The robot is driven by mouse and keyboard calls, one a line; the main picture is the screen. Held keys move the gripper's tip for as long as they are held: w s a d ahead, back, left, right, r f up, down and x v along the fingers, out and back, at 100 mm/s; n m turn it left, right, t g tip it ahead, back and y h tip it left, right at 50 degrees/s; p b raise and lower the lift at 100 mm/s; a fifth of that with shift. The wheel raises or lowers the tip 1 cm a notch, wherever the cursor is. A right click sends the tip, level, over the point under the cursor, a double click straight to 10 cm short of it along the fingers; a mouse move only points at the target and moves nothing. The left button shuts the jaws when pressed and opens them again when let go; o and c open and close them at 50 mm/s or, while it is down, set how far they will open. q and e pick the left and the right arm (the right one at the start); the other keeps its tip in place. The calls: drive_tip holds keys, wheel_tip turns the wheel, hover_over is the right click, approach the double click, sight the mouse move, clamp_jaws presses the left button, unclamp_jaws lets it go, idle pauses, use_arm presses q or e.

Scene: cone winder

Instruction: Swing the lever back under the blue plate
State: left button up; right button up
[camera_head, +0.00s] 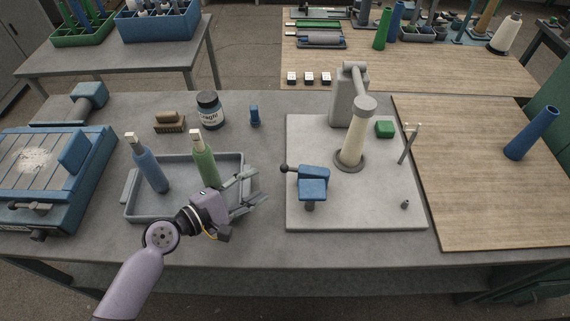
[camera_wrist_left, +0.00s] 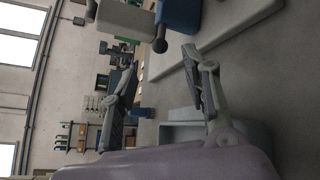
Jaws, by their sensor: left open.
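The blue plate (camera_head: 313,190) is part of a small blue fixture on the light grey base at the centre. The lever (camera_head: 284,169) sticks out to the left of the blue fixture and ends in a dark ball knob. My left gripper (camera_head: 258,187) is open and empty, left of the base and short of the knob, with its fingers pointing right. In the left wrist view the knob (camera_wrist_left: 159,46) shows ahead between the open fingertips (camera_wrist_left: 163,58), with blue fixture parts (camera_wrist_left: 180,14) beyond. The space under the plate is partly hidden. My right gripper is out of view.
A grey tray (camera_head: 128,203) with blue and green bottle-like pieces lies below my left arm. A cream cone (camera_head: 352,140) stands behind the blue plate, on the grey base (camera_head: 375,215). A jar (camera_head: 210,110), a brush (camera_head: 170,122) and a small blue item (camera_head: 254,115) stand behind the tray.

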sight(282, 168)
use_arm(q)
drive_tip(key=x, duration=1)
drive_tip(key=shift+s+p, duration=0.1)
drive_tip(key=shift+p, duration=0.3)
drive_tip(key=shift+w+d+f, duration=0.1)
drive_tip(key=shift+w+d, duration=0.15)
drive_tip(key=shift+d, duration=0.05)
drive_tip(key=shift+c, duration=0.6)
drive_tip(key=c, duration=0.4)
clamp_jaws()
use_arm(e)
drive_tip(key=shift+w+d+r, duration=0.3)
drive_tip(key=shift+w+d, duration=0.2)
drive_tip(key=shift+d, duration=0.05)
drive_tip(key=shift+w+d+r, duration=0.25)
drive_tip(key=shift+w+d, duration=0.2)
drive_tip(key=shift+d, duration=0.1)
